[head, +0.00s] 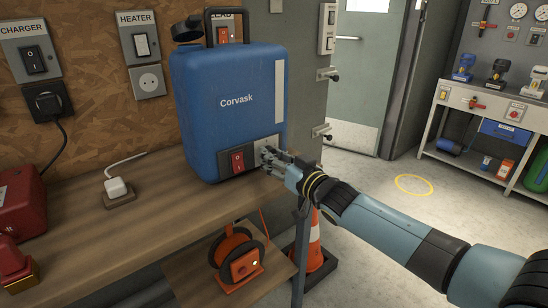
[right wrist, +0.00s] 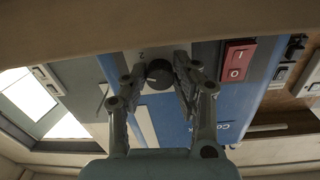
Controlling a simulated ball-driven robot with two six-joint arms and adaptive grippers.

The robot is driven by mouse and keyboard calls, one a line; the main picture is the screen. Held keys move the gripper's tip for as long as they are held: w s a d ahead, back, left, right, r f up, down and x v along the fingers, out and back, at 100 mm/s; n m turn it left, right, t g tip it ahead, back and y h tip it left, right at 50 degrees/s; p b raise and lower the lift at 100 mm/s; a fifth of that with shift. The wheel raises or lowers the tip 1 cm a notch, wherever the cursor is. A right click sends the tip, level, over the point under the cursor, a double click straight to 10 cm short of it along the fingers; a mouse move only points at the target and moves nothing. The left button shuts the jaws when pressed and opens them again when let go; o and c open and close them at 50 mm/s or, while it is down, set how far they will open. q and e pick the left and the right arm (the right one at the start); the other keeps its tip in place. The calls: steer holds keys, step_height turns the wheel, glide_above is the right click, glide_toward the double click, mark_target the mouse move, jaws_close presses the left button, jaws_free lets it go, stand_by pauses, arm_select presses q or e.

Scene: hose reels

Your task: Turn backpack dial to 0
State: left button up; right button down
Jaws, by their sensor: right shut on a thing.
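The blue Corvask backpack unit (head: 225,110) stands upright on the wooden bench. A grey panel low on its front carries a red rocker switch (head: 237,162) and the dial. In the right wrist view, which is upside down, the round black dial (right wrist: 158,76) sits between the fingers of my right gripper (right wrist: 156,70). The right gripper (head: 268,157) is shut on the dial and hides it in the head view. A numeral shows beside the dial, but I cannot tell the dial's setting. My left gripper is not in view.
The wooden bench (head: 130,225) has a white plug on a small block (head: 118,190) and red items at left. An orange reel (head: 238,255) sits on a lower shelf. An orange cone (head: 316,245) stands under my right arm. Open floor lies at right.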

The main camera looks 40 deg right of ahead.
steer(key=shift+n, duration=0.3)
steer(key=n+b, duration=0.1)
steer(key=n, duration=0.4)
steer(key=shift+d+f, duration=0.1)
steer(key=n+b, duration=0.2)
steer(key=n, duration=0.4)
steer(key=shift+d, duration=0.1)
steer(key=n+b, duration=0.1)
steer(key=n, duration=0.4)
steer(key=shift+b, duration=0.4)
steer(key=n, duration=0.5)
steer(key=shift+r+b, duration=0.25)
steer(key=shift+b, duration=0.05)
steer(key=shift+n, duration=0.4)
steer(key=c, duration=1)
jaws_free()
